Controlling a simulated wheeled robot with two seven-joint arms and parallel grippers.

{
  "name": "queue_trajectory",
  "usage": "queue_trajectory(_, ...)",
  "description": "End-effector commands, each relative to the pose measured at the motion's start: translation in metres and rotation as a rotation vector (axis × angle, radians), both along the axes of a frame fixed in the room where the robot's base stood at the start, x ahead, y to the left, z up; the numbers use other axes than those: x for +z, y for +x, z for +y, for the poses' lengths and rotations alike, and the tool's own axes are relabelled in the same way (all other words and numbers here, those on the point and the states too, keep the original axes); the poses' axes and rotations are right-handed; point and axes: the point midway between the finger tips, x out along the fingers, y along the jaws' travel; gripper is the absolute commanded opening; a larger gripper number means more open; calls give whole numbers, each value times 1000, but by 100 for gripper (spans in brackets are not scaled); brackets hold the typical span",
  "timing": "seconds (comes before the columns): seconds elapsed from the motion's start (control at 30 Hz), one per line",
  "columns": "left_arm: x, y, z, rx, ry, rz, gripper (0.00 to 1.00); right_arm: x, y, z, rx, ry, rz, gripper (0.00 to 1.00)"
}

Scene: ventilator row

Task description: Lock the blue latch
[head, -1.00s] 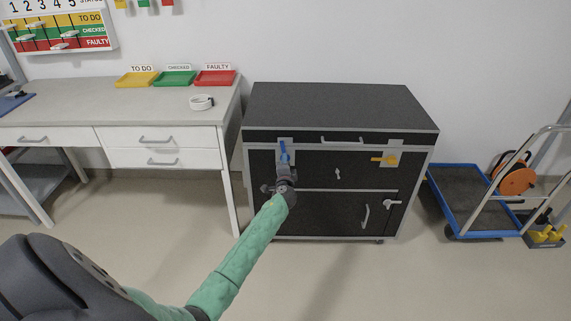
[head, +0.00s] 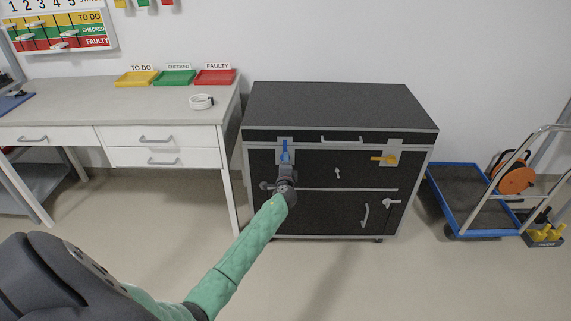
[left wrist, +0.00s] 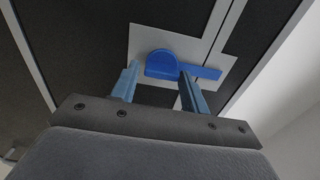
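The blue latch (head: 285,149) is at the upper left of the black cabinet's front, on a light plate. In the head view its handle looks roughly upright, partly hidden by my gripper. In the left wrist view the blue latch (left wrist: 162,65) shows a rounded part and a flat bar reaching right across the plate. My left gripper (head: 286,164) is just below and in front of it. In the left wrist view the left gripper's fingers (left wrist: 158,78) are apart, one on each side of the rounded part; I cannot tell whether they touch it. My right gripper is not in view.
A white desk (head: 60,110) stands close on the left, a blue trolley (head: 455,205) on the right. The floor in front is clear.

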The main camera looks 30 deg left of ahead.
Motion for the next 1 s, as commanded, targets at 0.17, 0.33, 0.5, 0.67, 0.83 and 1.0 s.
queue_trajectory(0.17, 0, 0, 1, 1, -1, -1, 58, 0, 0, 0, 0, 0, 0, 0)
queue_trajectory(0.33, 0, -1, 1, 2, -1, -1, 58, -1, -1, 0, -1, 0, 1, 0)
queue_trajectory(0.5, 0, -11, -6, 1, -2, -1, 58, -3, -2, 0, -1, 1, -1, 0)
queue_trajectory(0.67, -1, -32, -19, 1, -2, -1, 58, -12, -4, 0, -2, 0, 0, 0)
queue_trajectory(0.83, -1, -53, -32, 0, -2, -1, 58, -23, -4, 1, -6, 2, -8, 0)
queue_trajectory(1.0, -1, -64, -39, 1, -1, -1, 58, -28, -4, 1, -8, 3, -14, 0)
